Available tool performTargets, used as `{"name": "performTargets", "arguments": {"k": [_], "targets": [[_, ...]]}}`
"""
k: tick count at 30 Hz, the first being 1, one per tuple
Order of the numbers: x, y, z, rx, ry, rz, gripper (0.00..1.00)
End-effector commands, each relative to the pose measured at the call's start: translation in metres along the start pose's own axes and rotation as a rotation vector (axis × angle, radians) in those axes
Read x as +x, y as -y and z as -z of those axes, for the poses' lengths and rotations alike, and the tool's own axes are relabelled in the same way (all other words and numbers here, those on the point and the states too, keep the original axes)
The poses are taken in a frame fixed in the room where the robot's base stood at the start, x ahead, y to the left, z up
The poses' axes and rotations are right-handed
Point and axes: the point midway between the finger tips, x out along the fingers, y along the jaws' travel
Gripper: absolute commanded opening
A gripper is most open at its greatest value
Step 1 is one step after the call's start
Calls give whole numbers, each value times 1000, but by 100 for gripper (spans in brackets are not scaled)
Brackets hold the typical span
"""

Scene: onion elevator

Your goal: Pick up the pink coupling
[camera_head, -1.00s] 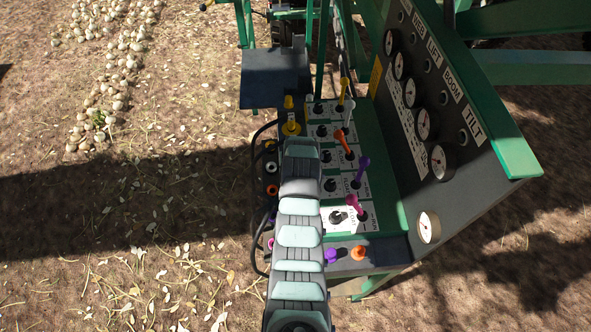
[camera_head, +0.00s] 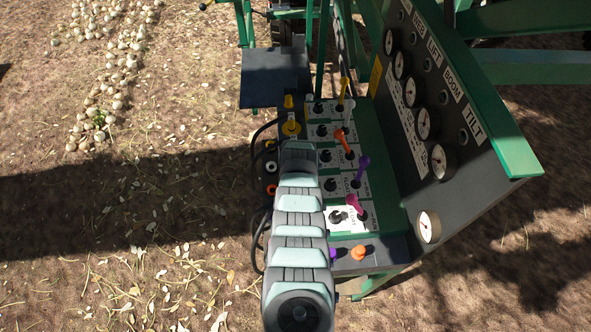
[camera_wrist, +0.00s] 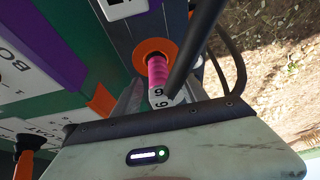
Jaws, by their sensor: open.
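The pink coupling (camera_wrist: 157,72) shows in the wrist view as a short ribbed pink cylinder. It sits at an orange ring (camera_wrist: 155,50) and has a white band with dark numerals at its near end. My gripper (camera_wrist: 163,90) is open and close to the coupling, with its pale housing along the bottom of the view. A thick dark bar passes just right of the coupling and hides part of its side. I cannot tell whether the jaws touch the coupling. In the head view my arm hides the coupling and my gripper.
The control panel (camera_head: 346,238) carries several coloured levers, including a pink one (camera_head: 353,203) and a purple one (camera_head: 362,166). Gauges line the sloped console (camera_head: 447,198) at right. Black hoses (camera_head: 254,165) loop along the left side. An orange knob (camera_head: 358,252) stands near the front.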

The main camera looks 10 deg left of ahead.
Motion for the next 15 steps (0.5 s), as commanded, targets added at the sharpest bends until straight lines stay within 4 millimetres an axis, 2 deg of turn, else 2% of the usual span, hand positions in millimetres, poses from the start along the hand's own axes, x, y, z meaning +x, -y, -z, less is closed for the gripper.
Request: {"name": "performTargets", "arguments": {"k": [5, 15], "targets": [[0, 0, 0, 0, 0, 0, 50], [0, 0, 0, 0, 0, 0, 22]]}}
